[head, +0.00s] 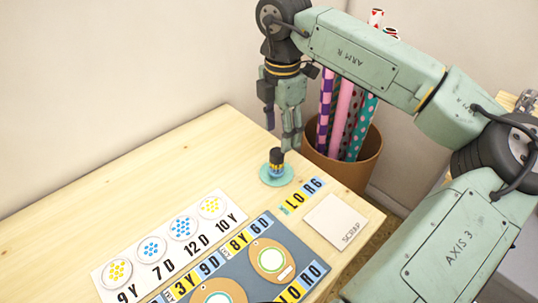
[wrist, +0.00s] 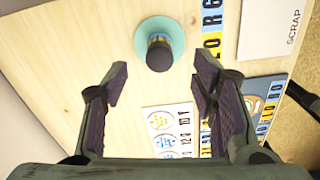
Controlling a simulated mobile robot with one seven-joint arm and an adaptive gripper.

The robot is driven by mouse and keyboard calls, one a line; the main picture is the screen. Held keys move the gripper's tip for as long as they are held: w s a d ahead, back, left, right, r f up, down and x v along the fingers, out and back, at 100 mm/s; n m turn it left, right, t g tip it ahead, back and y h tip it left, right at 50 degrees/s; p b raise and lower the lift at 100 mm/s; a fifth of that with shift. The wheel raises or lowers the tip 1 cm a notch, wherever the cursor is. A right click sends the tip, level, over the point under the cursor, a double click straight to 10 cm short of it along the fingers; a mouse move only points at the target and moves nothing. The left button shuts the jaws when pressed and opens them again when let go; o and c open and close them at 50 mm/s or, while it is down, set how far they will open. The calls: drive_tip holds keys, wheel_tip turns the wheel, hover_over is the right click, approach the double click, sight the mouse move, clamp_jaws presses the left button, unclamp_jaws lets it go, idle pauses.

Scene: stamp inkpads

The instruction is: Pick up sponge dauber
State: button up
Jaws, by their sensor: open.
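The sponge dauber (head: 277,157) is a short dark cylinder with a blue and yellow band. It stands upright on a round teal saucer (head: 266,179) near the table's back edge. In the wrist view the dauber (wrist: 159,55) is seen from above on the saucer (wrist: 145,32), near the top centre. My gripper (head: 283,138) points down close above the dauber, open and empty. In the wrist view its two fingers (wrist: 162,78) are spread wide, with the dauber's image lying slightly beyond their tips. The size of the gap in height is hard to tell.
A white SCRAP card (head: 336,221) lies right of the dauber. A label strip marked LO R6 (head: 302,195), a white dotted card (head: 168,239) and a blue mat with round inkpads (head: 236,250) lie in front. A brown bin (head: 343,163) of rolls stands behind the table.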

sight(277, 161)
wheel_tip(277, 161, down, 4)
drive_tip(key=shift+s+r, duration=0.1)
drive_tip(key=shift+s, duration=0.05)
drive_tip(key=shift+a+f+p, duration=0.15)
drive_tip(key=shift+f+p, duration=0.5)
drive_tip(key=shift+f, duration=0.8)
drive_tip(key=shift+a+f+p, duration=0.15)
drive_tip(key=shift+f+p, duration=0.45)
drive_tip(key=shift+f, duration=0.85)
drive_tip(key=shift+c, duration=0.6)
drive_tip(key=c, duration=1.1)
